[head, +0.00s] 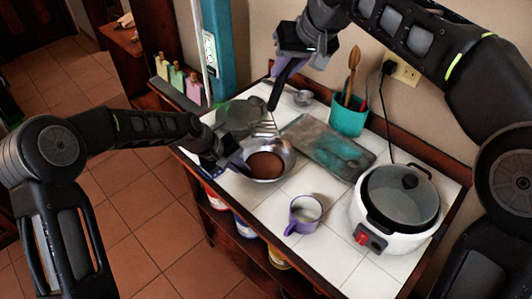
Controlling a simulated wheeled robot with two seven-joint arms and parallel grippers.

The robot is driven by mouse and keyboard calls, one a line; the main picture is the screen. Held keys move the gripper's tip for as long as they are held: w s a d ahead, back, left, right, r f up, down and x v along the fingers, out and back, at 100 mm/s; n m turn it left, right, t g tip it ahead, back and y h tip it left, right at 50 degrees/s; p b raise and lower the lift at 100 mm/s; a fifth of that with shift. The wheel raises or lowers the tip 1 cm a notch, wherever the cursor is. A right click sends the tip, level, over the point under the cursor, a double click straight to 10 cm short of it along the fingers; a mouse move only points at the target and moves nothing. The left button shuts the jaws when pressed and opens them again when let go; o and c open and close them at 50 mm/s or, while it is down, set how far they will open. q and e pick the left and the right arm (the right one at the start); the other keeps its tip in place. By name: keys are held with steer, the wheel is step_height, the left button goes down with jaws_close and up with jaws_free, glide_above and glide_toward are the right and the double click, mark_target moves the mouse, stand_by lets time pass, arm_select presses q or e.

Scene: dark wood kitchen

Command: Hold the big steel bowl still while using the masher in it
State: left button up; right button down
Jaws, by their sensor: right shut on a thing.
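The steel bowl (288,158) stands on the white tiled counter with something brown inside it. My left gripper (238,162) is at the bowl's left rim, its fingers close against the metal. Whether they pinch the rim cannot be made out. My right gripper (296,58) is shut on the masher's black handle (284,84), up behind the bowl. The masher hangs tilted, and its wire head (264,127) shows near the bowl's back rim. Whether it touches the bowl cannot be told.
A grey-green tray (325,143) lies right of the bowl. A glass lid (238,115) or dish is behind left. A purple mug (304,213) and white rice cooker (387,218) stand in front right. A teal utensil pot (348,118) and small metal cup (303,97) are at the back.

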arm_select(q)
steer(key=o, duration=0.4)
steer(key=shift+o, duration=0.2)
steer(key=shift+r, duration=0.15)
steer(key=v, duration=1.1)
steer(key=shift+a+r, duration=0.25)
steer(key=shift+a, duration=0.15)
